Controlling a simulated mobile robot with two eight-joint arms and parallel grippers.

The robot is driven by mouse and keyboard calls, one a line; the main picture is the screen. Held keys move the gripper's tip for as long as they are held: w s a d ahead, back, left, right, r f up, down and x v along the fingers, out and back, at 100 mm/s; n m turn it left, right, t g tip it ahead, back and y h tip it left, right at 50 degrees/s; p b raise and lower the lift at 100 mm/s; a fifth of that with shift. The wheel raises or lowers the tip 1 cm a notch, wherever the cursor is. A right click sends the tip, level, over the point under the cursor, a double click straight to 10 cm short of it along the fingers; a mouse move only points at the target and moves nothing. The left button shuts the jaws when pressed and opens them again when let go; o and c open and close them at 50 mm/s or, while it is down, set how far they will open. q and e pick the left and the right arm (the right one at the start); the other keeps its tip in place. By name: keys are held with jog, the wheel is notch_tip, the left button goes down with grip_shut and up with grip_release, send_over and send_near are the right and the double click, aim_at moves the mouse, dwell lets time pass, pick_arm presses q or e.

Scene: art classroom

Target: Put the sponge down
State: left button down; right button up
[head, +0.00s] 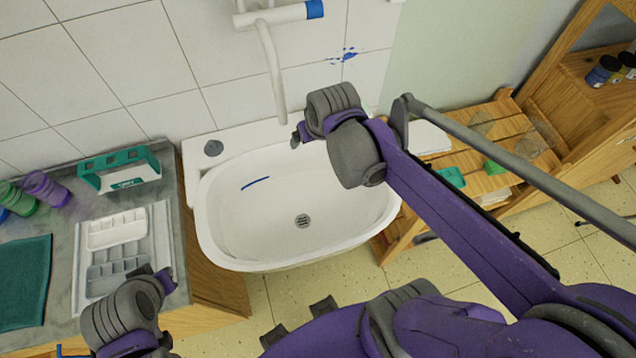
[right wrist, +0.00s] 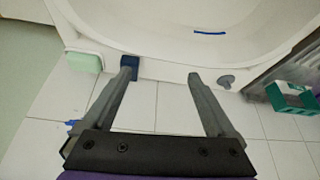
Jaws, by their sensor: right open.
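A pale green block that looks like the sponge (right wrist: 85,62) sits on the white sink rim, left of my right gripper in the right wrist view. In the head view my right arm mostly hides that corner. My right gripper (right wrist: 162,70) is open, with nothing between its fingers, over the back edge of the sink (head: 222,222). A small dark blue piece shows at its left fingertip; I cannot tell what it is. My left gripper (head: 160,282) is at the counter's front edge; its fingers are not clear.
The tap spout (head: 273,75) hangs over the back of the sink. A blue streak (head: 255,183) marks the empty basin. The left counter holds white and grey trays (head: 118,228), a green-white box (head: 120,170) and a teal cloth (head: 22,280). A wooden shelf unit (head: 515,118) stands right.

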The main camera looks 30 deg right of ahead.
jog(key=s+a+f, duration=0.1)
jog(key=s+a, duration=0.1)
jog(key=s, duration=0.3)
jog(key=s+a+f+n, duration=0.1)
jog(key=s+a+f, duration=0.1)
jog(key=s, duration=0.4)
jog(key=shift+s+a+t+y, duration=0.2)
jog(key=shift+a+t+y, duration=0.1)
jog(key=shift+a, duration=0.2)
jog(key=shift+f, duration=0.1)
jog(key=shift+c, duration=0.2)
